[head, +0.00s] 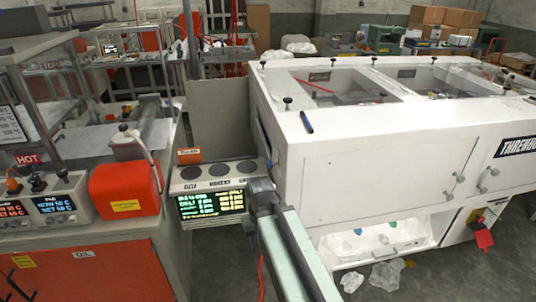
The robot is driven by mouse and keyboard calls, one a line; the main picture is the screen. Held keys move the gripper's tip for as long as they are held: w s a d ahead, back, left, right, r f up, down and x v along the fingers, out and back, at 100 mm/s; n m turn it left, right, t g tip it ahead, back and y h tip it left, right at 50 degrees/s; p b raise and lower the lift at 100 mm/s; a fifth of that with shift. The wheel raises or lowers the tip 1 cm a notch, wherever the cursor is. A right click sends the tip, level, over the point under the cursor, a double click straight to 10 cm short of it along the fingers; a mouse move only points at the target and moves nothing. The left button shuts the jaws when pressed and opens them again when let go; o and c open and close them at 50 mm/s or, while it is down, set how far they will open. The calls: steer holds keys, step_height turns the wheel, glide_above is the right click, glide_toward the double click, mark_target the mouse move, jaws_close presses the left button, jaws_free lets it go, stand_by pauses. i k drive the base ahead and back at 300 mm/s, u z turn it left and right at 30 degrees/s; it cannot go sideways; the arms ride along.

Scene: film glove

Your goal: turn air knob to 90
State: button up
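A control panel (183,187) stands between the orange station and the white machine. Its top has three dark round knobs: a left one (191,173), a middle one (219,169) and a right one (246,167). The labels below them are too small to read surely, so I cannot tell which is the air knob. A screen (210,202) with green and yellow text is on the panel's front; its values are unreadable. My gripper (262,188) is at the panel's right edge, beside and below the right knob. Its fingers are not clearly visible, and contact cannot be judged.
The white machine (385,165) fills the right side, close to my arm. An orange container (125,190) and a control box (50,205) with displays are at left. Crumpled clear plastic (387,274) lies on the floor at lower right. Racks and boxes stand behind.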

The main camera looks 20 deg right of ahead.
mark_target(269, 164)
steer(key=u, duration=0.25)
steer(key=i, duration=0.15)
steer(key=u, duration=1.85)
steer(key=k, duration=0.95)
steer(key=z, duration=0.55)
steer(key=i, duration=1)
steer(key=u, duration=0.05)
